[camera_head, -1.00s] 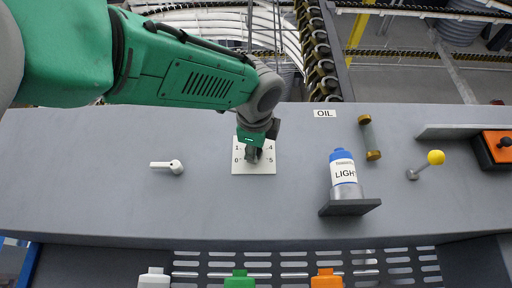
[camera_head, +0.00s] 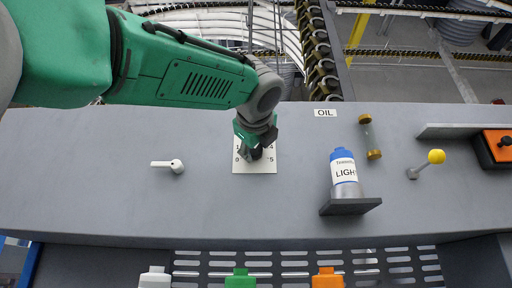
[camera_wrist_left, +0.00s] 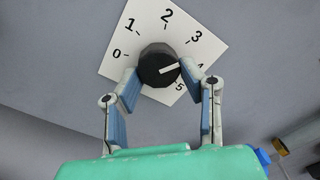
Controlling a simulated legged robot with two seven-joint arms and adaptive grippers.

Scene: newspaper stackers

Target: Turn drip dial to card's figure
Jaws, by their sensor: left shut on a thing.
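The drip dial is a black knob (camera_wrist_left: 155,62) with a white pointer line, on a white scale plate (camera_wrist_left: 118,50) numbered 0 to 5. In the left wrist view the pointer aims at about the 4, which a finger partly covers. My left gripper (camera_wrist_left: 158,82) is shut on the knob, with one blue-padded finger on each side. In the head view the left gripper (camera_head: 256,148) covers the knob and part of the plate (camera_head: 254,168). I cannot make out a card with a figure. My right gripper is not in view.
On the grey panel, a white lever (camera_head: 167,165) is left of the plate.

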